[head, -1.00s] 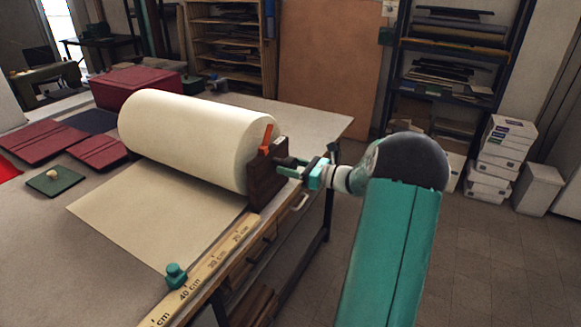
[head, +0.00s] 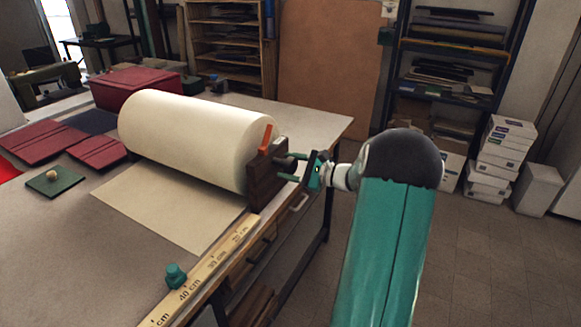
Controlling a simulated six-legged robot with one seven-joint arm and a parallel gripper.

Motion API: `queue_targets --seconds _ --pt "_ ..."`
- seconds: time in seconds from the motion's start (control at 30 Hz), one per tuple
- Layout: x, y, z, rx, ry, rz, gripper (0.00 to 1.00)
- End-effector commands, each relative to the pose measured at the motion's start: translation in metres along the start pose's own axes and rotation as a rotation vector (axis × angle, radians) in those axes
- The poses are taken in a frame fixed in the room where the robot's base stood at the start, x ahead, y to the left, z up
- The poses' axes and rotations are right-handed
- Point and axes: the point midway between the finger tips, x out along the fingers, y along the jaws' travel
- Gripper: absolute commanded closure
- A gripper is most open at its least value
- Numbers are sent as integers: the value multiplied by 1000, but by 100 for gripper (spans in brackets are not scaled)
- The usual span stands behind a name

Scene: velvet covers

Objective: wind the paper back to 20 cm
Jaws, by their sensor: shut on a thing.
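A large cream paper roll (head: 195,135) lies in a dark wooden stand (head: 265,183) on the table. Its loose sheet (head: 170,203) lies flat toward the front, with its front right corner close to the 30 cm mark. A wooden ruler (head: 207,268) with cm marks runs along the table edge; its 20 cm mark is nearer the stand. A teal knob (head: 174,275) sits by the ruler near 40 cm. My gripper (head: 291,168) is shut on a dark winding knob (head: 282,162) at the roll's right end. An orange lever (head: 266,138) stands up on the stand.
White boxes (head: 493,155) and shelves stand right and behind. The floor right of the table is open.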

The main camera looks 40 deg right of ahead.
Motion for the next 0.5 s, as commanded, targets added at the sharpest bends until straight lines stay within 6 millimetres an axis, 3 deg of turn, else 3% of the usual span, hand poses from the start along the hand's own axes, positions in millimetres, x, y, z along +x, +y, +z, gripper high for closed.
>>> queue_targets --seconds 0.5 --pt "0 3 -1 -480 41 3 91"
